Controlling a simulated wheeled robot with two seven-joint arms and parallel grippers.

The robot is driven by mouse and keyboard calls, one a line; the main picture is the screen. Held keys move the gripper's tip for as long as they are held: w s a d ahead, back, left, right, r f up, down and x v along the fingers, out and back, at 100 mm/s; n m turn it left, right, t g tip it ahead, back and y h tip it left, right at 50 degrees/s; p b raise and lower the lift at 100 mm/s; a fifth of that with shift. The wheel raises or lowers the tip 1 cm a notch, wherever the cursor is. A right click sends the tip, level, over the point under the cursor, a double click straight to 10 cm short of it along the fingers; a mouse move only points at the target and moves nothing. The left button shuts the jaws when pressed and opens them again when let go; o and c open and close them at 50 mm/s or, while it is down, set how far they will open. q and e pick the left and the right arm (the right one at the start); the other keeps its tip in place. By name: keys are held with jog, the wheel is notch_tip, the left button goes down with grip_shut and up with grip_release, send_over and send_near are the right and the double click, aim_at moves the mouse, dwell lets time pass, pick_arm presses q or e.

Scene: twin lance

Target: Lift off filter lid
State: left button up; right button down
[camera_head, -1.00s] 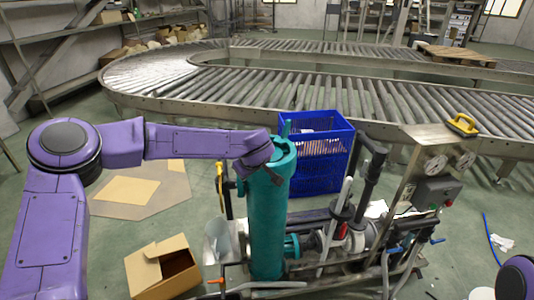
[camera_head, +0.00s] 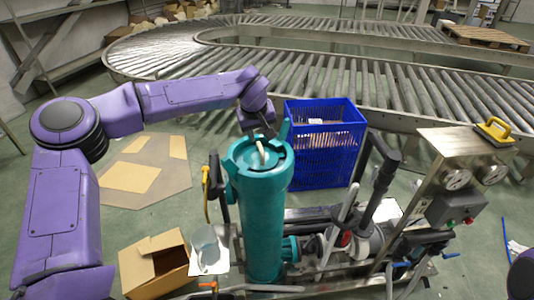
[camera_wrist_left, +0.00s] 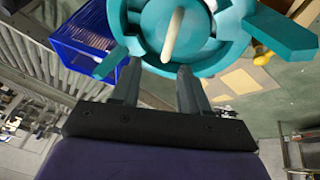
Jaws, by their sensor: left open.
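The teal filter housing (camera_head: 263,225) stands upright on the machine skid. Its round teal lid (camera_head: 250,157) sits on top, with a pale bar handle (camera_head: 262,152) across it. My left gripper (camera_head: 268,133) is just above the far edge of the lid, pointing down. In the left wrist view its two fingers (camera_wrist_left: 155,90) are apart, with nothing between them; the lid (camera_wrist_left: 195,35) and the pale handle (camera_wrist_left: 173,33) lie just beyond the fingertips. My right gripper is not in view; only a bit of purple arm shows at the lower right edge.
A blue crate (camera_head: 325,150) stands right behind the housing. A steel panel with gauges and a yellow handle (camera_head: 493,131) rises at the right. An open cardboard box (camera_head: 155,268) lies on the floor at the left. A roller conveyor (camera_head: 330,75) runs behind.

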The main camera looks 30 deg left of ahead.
aim_at(260, 147)
pick_arm(q)
jog(key=x, duration=0.2)
jog(key=p+x, duration=0.1)
jog(key=x, duration=0.2)
jog(key=p+x, duration=0.1)
jog(key=x, duration=0.1)
jog(key=shift+s+a+f, duration=0.2)
jog(key=shift+a+f, duration=0.15)
jog(key=shift+f, duration=0.1)
jog(key=shift+s+r, duration=0.25)
jog(key=shift+s, duration=0.1)
jog(key=shift+c, duration=0.3)
grip_shut()
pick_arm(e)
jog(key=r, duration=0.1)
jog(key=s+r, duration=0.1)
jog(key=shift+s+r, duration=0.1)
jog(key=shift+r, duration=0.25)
